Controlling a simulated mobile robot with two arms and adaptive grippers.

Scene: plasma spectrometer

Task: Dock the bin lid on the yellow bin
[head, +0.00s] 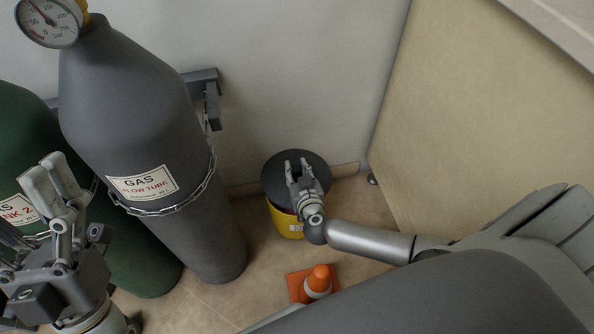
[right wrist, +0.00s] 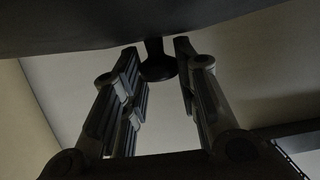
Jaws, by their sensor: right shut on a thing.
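The bin lid (head: 275,176) is a dark grey round disc over the yellow bin (head: 287,226) in the head view. The bin stands on the floor near the wall, its top mostly hidden by the lid. I cannot tell whether lid and rim touch. My right gripper (head: 297,166) is over the lid. In the right wrist view, the right gripper (right wrist: 158,70) has its fingers around a black knob (right wrist: 155,58) joined to the dark lid (right wrist: 100,28). My left gripper (head: 50,172) is away at the left, before the gas cylinders; its finger gap is unclear.
A grey gas cylinder (head: 130,105) with a chain (head: 165,211) and a green one (head: 130,255) stand left of the bin. An orange cone (head: 318,280) is on the floor in front. A beige panel (head: 480,130) bounds the right. Floor around the bin is narrow.

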